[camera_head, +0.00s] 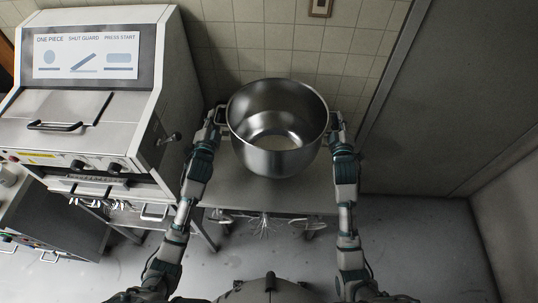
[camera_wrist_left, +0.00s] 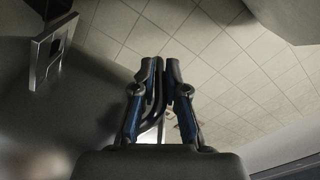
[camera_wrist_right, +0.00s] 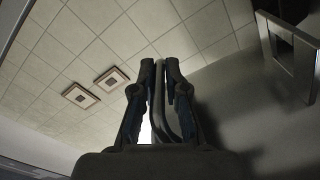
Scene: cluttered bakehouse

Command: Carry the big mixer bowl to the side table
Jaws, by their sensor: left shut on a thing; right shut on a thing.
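The big mixer bowl (camera_head: 278,150) is shiny steel, upright and empty, held between my two arms. It is over the grey side table (camera_head: 235,193); whether its base touches the top I cannot tell. My left gripper (camera_head: 217,116) is shut on the bowl's left handle, and its closed fingers also show in the left wrist view (camera_wrist_left: 167,75). My right gripper (camera_head: 336,122) is shut on the right handle, with its fingers in the right wrist view (camera_wrist_right: 160,75). The fingers mostly hide both handles.
A white machine (camera_head: 85,100) with a sign panel stands close to my left arm. Whisks (camera_head: 264,222) hang below the table's front edge. A tiled wall (camera_head: 240,45) is behind the bowl. A grey door-like panel (camera_head: 450,100) is at right, with bare floor (camera_head: 420,235) before it.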

